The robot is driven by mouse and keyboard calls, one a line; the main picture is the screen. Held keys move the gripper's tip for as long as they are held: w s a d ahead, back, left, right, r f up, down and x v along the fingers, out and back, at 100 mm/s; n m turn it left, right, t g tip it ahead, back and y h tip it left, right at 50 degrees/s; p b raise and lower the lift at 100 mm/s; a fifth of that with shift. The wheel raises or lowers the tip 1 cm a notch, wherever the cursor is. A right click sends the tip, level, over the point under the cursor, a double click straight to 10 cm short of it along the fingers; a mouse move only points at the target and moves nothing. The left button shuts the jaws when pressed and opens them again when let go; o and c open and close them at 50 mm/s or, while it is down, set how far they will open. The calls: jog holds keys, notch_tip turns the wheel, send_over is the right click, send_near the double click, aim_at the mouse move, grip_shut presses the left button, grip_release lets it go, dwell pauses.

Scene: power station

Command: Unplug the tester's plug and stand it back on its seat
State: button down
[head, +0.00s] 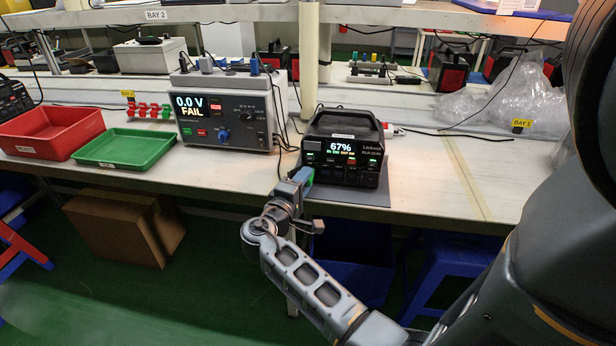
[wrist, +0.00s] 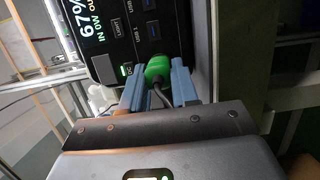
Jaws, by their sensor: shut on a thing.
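The black power station (head: 343,150) stands on the bench, its display reading 67%. It fills the upper middle of the wrist view (wrist: 120,32). The grey tester (head: 232,112) stands to its left, reading 0.0 V and FAIL. My gripper (head: 302,177) is at the station's lower front left. In the wrist view, its blue fingers (wrist: 158,84) are shut on a green plug (wrist: 157,68) with a dark cable. The plug is against the front panel; its prongs are hidden, so I cannot tell how deep it sits. Small plugs (head: 206,64) stand on the tester's top.
A green tray (head: 124,148) and a red bin (head: 50,132) lie left of the tester. Dark cables run between the tester and the station. Crumpled clear plastic (head: 508,92) lies at the back right. The bench right of the station is mostly clear.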

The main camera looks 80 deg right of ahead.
jog(key=shift+a, duration=0.25)
jog(key=shift+s+a+p, duration=0.15)
jog(key=shift+a+p, duration=0.2)
jog(key=shift+a, duration=1.4)
jog(key=w+a+n+t+y, duration=0.3)
jog(key=w+a+n+t, duration=0.6)
jog(key=w+a+t, duration=0.65)
jog(key=w+a+r+n+t+y, duration=0.15)
jog(key=w+a+n+y, duration=0.3)
jog(key=a, duration=0.55)
jog(key=w+a+r+n+t+y, duration=0.1)
jog(key=w+a+n+t+y, duration=0.3)
jog(key=a, duration=0.6)
jog(key=shift+m+g+y, duration=0.3)
jog(key=shift+m+y, duration=0.15)
jog(key=shift+y, duration=0.1)
jog(key=shift+s+a+r+p, duration=0.1)
jog(key=shift+a+r+p, duration=0.05)
jog(key=shift+r+p, duration=1)
jog(key=shift+s+a+r+p, duration=0.1)
jog(key=shift+r+p, duration=0.85)
jog(key=shift+r, duration=0.35)
